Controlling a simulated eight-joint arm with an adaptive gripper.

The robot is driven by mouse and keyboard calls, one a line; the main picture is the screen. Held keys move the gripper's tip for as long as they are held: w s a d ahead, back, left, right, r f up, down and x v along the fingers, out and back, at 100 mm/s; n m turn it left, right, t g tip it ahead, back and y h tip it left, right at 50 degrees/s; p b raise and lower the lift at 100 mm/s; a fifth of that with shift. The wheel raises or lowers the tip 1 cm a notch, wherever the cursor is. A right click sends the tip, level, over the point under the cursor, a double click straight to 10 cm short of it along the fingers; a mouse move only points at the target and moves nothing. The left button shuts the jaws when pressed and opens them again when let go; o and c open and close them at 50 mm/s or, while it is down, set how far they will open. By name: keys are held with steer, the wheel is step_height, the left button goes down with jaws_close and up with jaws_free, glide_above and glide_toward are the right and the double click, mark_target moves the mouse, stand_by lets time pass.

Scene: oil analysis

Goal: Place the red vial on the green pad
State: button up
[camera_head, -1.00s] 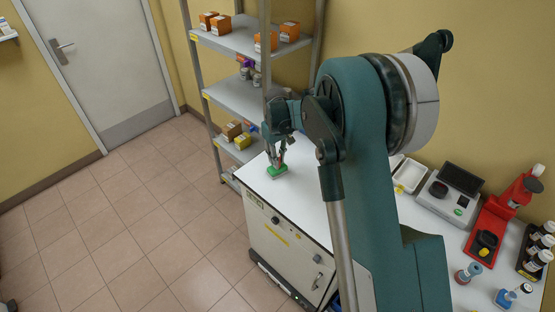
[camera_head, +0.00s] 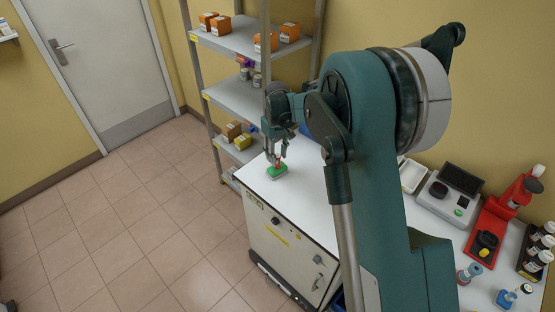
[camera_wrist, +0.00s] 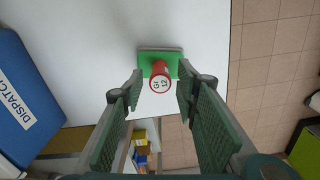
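The red vial (camera_head: 282,164) stands on the green pad (camera_head: 277,174) at the far end of the white counter. In the wrist view the vial (camera_wrist: 160,79) shows its round top marked "Gr 12", and the green pad (camera_wrist: 148,59) is behind it, partly hidden by it. My gripper (camera_head: 279,152) is above the vial. In the wrist view its two fingers (camera_wrist: 160,92) are spread, with a gap on each side of the vial. The gripper is open and empty.
A blue box marked DISPATCH (camera_wrist: 22,105) is at the left in the wrist view. A shelf rack (camera_head: 235,92) with small boxes stands behind the counter. An instrument (camera_head: 450,192), a red stand (camera_head: 495,225) and several vials are at the right.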

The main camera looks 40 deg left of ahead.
mark_target(278, 156)
step_height(278, 156, up, 9)
steer(key=shift+r, duration=0.2)
stand_by(0.3)
stand_by(0.5)
steer(key=shift+d, duration=0.1)
stand_by(0.3)
